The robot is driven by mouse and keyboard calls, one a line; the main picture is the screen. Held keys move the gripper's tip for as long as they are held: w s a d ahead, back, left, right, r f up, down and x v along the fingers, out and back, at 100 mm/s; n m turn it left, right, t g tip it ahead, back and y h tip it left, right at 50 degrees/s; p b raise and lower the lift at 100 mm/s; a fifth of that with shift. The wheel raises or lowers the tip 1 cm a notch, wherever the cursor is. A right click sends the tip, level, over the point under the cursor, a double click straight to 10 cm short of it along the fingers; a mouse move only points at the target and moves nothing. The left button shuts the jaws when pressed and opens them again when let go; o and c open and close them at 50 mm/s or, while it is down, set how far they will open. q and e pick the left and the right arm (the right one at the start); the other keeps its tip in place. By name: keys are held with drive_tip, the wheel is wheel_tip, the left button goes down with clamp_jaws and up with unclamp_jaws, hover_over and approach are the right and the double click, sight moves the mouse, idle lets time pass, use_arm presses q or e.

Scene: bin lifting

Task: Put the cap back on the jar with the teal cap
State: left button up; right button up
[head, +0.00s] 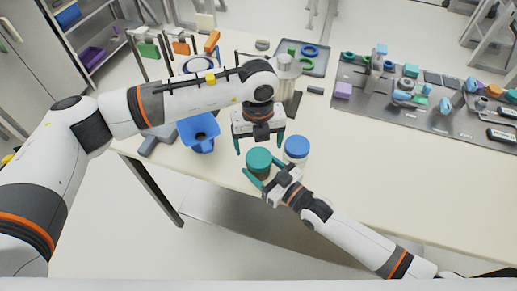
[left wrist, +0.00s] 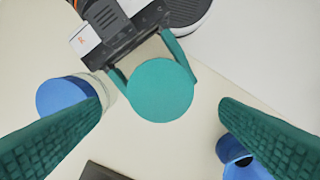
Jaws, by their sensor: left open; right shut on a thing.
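The jar with the teal cap (head: 259,159) stands near the table's front edge in the head view. The round cap top (left wrist: 161,90) shows face-on in the left wrist view and hides the jar body there. The cap lies over the jar's mouth; I cannot tell whether it is seated. My right gripper (head: 263,178) is shut on the jar, its fingers on both sides below the cap. My left gripper (head: 260,148) is open and empty above the cap, pointing down, with the cap between its fingers in the left wrist view.
A jar with a blue cap (head: 297,146) stands close to the right of the teal-capped jar. A blue funnel-like container (head: 199,133) is to the left. A grey tray (head: 318,66) and a grey mat (head: 440,122) with small parts lie farther back. The table's front right is clear.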

use_arm(q)
wheel_tip(320, 180, up, 8)
idle(0.4)
use_arm(e)
drive_tip(key=o, duration=1.5)
drive_tip(key=shift+c, duration=0.2)
use_arm(q)
drive_tip(key=shift+f, duration=0.1)
use_arm(e)
drive_tip(key=shift+s, duration=0.1)
use_arm(q)
drive_tip(key=shift+f+b, duration=0.9)
drive_tip(key=shift+b, duration=0.05)
use_arm(e)
drive_tip(key=v, duration=1.2)
drive_tip(key=shift+d, duration=0.1)
